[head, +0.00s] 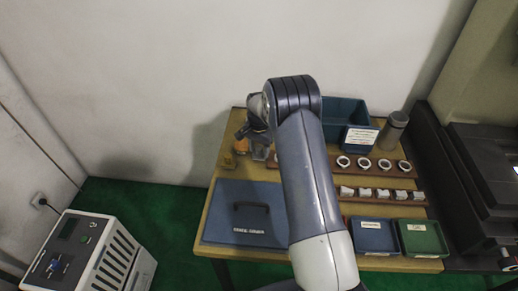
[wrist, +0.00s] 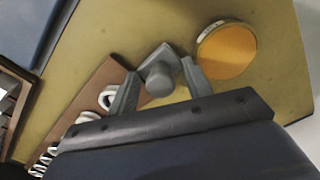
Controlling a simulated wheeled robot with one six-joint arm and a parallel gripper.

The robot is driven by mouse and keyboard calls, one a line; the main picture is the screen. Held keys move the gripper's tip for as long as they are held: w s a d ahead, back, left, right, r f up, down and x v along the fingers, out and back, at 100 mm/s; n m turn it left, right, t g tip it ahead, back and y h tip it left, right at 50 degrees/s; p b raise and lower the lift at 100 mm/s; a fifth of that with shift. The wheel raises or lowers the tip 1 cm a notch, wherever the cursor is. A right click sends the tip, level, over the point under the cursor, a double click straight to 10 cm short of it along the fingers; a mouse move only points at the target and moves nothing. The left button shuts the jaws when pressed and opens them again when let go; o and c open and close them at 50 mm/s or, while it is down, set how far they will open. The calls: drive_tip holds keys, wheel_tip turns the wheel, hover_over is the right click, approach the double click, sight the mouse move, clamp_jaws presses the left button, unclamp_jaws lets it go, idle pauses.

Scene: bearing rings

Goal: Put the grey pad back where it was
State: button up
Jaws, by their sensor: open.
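A small grey piece with a square base and round knob, which looks like the grey pad (wrist: 160,77), stands on the tabletop in the wrist view. My gripper (wrist: 160,88) is open, with one finger on each side of it; I cannot tell whether the fingers touch it. In the head view my gripper (head: 257,137) is over the table's back left part, and a grey shape, probably the pad (head: 259,153), shows just below it. An orange disc with a pale rim (wrist: 227,52) lies to the pad's right in the wrist view.
A blue panel with a handle (head: 225,210) lies at the table's front left. A blue bin (head: 345,112), a grey cylinder (head: 393,130), a blue tray (head: 373,236) and a green tray (head: 421,238) occupy the right side.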

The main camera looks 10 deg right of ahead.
sight(259, 147)
wheel_tip(259, 147, up, 12)
drive_tip(key=shift+r, duration=0.2)
idle(0.4)
